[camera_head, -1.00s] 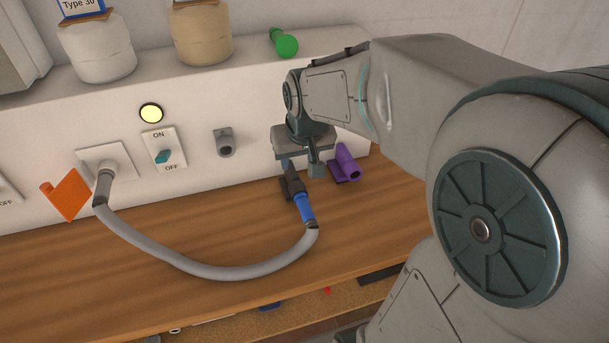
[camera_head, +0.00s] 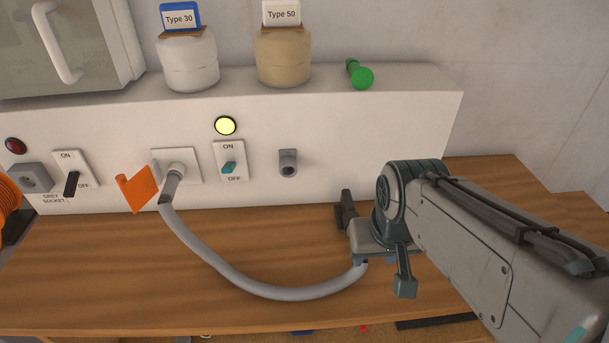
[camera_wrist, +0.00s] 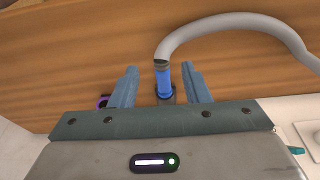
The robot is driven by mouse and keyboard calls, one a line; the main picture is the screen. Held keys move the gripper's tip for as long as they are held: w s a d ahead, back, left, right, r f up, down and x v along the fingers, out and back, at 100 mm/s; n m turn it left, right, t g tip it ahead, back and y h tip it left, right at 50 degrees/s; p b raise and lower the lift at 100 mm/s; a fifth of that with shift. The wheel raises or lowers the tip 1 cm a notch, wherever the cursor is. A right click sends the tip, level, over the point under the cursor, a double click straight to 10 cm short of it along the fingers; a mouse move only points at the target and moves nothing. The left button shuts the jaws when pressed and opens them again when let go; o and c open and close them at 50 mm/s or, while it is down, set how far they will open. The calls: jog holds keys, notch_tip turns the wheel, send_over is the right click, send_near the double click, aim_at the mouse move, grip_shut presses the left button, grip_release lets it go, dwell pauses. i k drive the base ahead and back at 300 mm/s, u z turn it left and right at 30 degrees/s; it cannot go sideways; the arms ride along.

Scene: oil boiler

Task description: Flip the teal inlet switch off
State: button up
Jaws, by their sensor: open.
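The teal inlet switch (camera_head: 229,167) sits on a white plate marked ON above and OFF below, on the front of the white panel. Its edge also shows at the right in the wrist view (camera_wrist: 296,150). A lit yellow lamp (camera_head: 225,126) is just above it. My gripper (camera_wrist: 162,88) is open, over the wooden bench to the right of the switch and well apart from it. The blue hose end (camera_wrist: 163,80) shows between its fingers, not gripped. In the head view, my gripper hides the blue part.
A grey hose (camera_head: 270,291) runs from a wall socket (camera_head: 175,168) across the bench. A grey outlet (camera_head: 288,162) is right of the switch; an orange flag-shaped piece (camera_head: 140,188) is left. A black switch (camera_head: 72,184) is farther left. Jars and a green piece (camera_head: 360,75) stand on the ledge.

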aim_at(228, 166)
jog(key=u, duration=0.55)
jog(key=k, duration=0.65)
jog(key=u, duration=0.7)
jog(key=i, duration=0.95)
jog(key=z, duration=0.65)
